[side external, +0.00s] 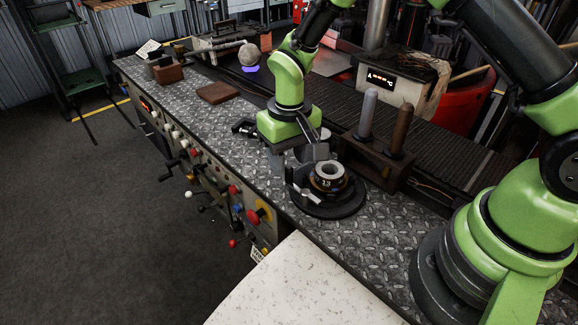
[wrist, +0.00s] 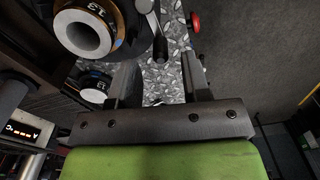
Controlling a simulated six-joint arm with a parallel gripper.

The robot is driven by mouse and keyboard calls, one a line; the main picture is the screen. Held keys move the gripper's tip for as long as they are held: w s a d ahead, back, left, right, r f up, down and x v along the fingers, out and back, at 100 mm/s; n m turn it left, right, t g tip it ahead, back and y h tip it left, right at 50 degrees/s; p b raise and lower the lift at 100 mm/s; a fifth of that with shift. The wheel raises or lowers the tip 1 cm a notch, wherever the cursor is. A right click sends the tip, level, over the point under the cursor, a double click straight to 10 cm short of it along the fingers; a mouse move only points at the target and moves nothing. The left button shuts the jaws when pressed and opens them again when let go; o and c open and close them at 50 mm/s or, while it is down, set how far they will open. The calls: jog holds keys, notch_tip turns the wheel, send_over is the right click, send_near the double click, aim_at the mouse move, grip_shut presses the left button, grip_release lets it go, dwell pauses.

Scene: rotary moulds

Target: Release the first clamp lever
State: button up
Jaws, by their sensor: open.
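A round mould (side external: 328,180) with a pale ring top and the number 13 stands on a dark round base (side external: 335,207) on the bench. It shows at the top left of the wrist view (wrist: 85,33). A metal clamp lever (side external: 303,191) sits at its side; in the wrist view the lever (wrist: 156,25) ends in a dark knob ahead of the fingers. My gripper (wrist: 160,78) is open and empty, its fingers apart just short of the knob. It hangs above and behind the mould in the side view (side external: 296,160).
A second mould (wrist: 94,86) is partly hidden beside my left finger. A brown block rack (side external: 375,160) with two upright rods stands right of the mould. A red button (wrist: 194,21) shows below the bench edge.

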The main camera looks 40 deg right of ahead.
notch_tip(320, 180, up, 7)
jog(key=shift+f, duration=0.15)
dwell(0.6)
jog(key=s+d+r+m+t+y, duration=0.1)
jog(key=s+r, duration=0.2)
jog(key=r, duration=0.3)
jog(key=s+d+r+t, duration=0.1)
jog(key=s+r+t, duration=0.15)
jog(key=r, duration=0.35)
jog(key=s+d+r+m+t+y, duration=0.1)
jog(key=s+r+t, duration=0.2)
jog(key=s, duration=1)
jog(key=shift+s+d+r+t, duration=0.35)
jog(key=shift+d+r, duration=0.05)
jog(key=shift+r, duration=0.5)
